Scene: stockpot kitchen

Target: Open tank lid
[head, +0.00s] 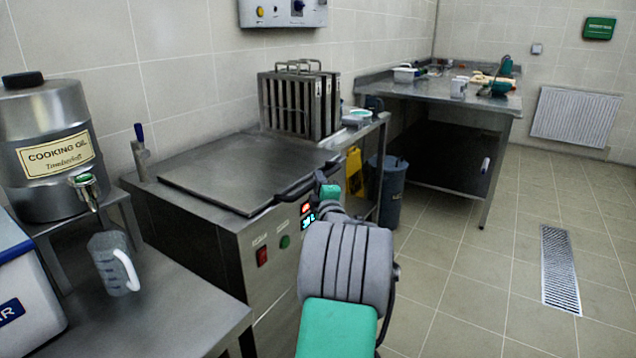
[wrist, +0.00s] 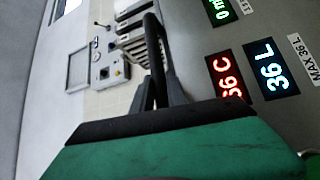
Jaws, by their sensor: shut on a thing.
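The tank is a steel box (head: 180,215) with a flat grey lid (head: 235,165) on top. The lid looks closed and level. A dark bar handle (head: 298,187) runs along the lid's front right edge. It also shows in the wrist view as a black bar (wrist: 153,45). My gripper (head: 327,188) is at the handle's front edge and shut on it. In the wrist view a green and black finger (wrist: 180,145) fills the bottom and hides the part of the handle it holds.
Lit displays (wrist: 270,70) and a red switch (head: 262,256) are on the tank's front. An oil canister (head: 45,150) and a measuring jug (head: 112,262) stand at left. A metal rack (head: 292,103) stands behind the lid. The floor at right is clear.

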